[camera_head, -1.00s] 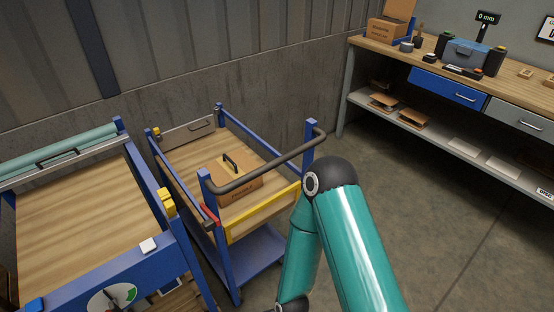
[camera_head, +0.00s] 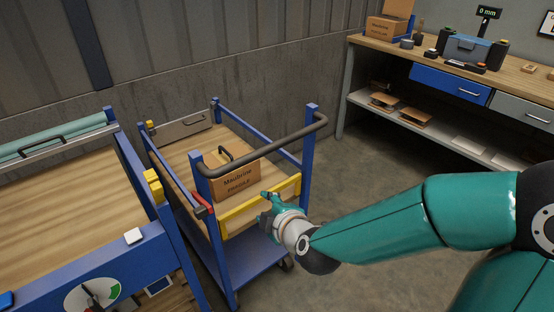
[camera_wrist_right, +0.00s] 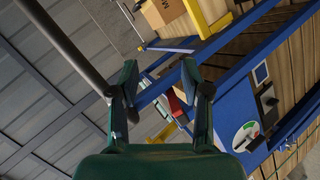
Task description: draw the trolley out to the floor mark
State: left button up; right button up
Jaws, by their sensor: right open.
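The trolley has blue posts, a wooden deck, a yellow front board (camera_head: 243,211) and a dark push handle (camera_head: 262,150). It stands beside a larger blue-framed table, against the wall. A cardboard box (camera_head: 235,183) marked fragile sits on its deck. A red part (camera_head: 203,204) is at its near left post. My right gripper (camera_head: 268,203) is in front of the yellow board, below the handle. In the right wrist view its fingers (camera_wrist_right: 160,85) are apart with nothing between them, and the handle (camera_wrist_right: 68,45) passes to their left. My left gripper and the floor mark are not in view.
The wooden-topped blue table (camera_head: 60,205) with a gauge (camera_head: 92,293) stands close on the trolley's left. A workbench (camera_head: 435,62) with drawers and a lower shelf stands at the back right. Grey floor (camera_head: 365,170) between trolley and bench is clear apart from my arm.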

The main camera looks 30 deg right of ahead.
jog(key=s+d+r+n+t+h+b, duration=0.25)
jog(key=s+d+r, duration=0.2)
jog(key=r, duration=0.45)
jog(key=n+p, duration=0.1)
jog(key=p, duration=0.3)
send_near(279, 147)
pick_arm(q)
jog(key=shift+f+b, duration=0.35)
jog(key=shift+b, duration=0.15)
pick_arm(e)
jog(key=shift+t+h, duration=0.25)
jog(key=shift+h, duration=0.1)
jog(key=x, duration=1.1)
jog(key=shift+w+a+f, duration=0.15)
jog(key=shift+w+f, duration=0.05)
jog(key=shift+f, duration=0.1)
grip_shut()
